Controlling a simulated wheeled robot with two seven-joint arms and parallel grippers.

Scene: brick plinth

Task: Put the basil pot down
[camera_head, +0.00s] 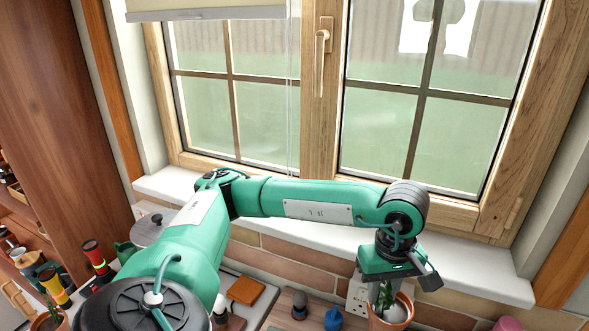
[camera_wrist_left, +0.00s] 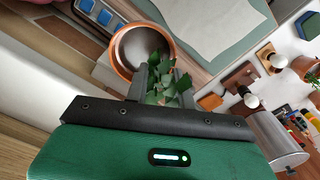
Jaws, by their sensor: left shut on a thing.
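The basil pot (camera_head: 385,325) is a terracotta pot at the lower right of the head view, cut off by the bottom edge. My left gripper (camera_head: 386,292) points down over it and is shut on it, with green leaves showing by the fingers. In the left wrist view the pot (camera_wrist_left: 122,64) shows its round orange rim beyond the fingers, and the leaves (camera_wrist_left: 165,88) stand between and beside the grey fingers. The exact grip point and the pot's underside are hidden. My right gripper is not in view.
A white window sill (camera_head: 470,272) runs below the closed window (camera_head: 320,100), above a brick wall. A blue bottle (camera_head: 333,318) and a dark-topped item (camera_head: 299,303) stand left of the pot. A metal cylinder (camera_wrist_left: 277,140) shows in the wrist view.

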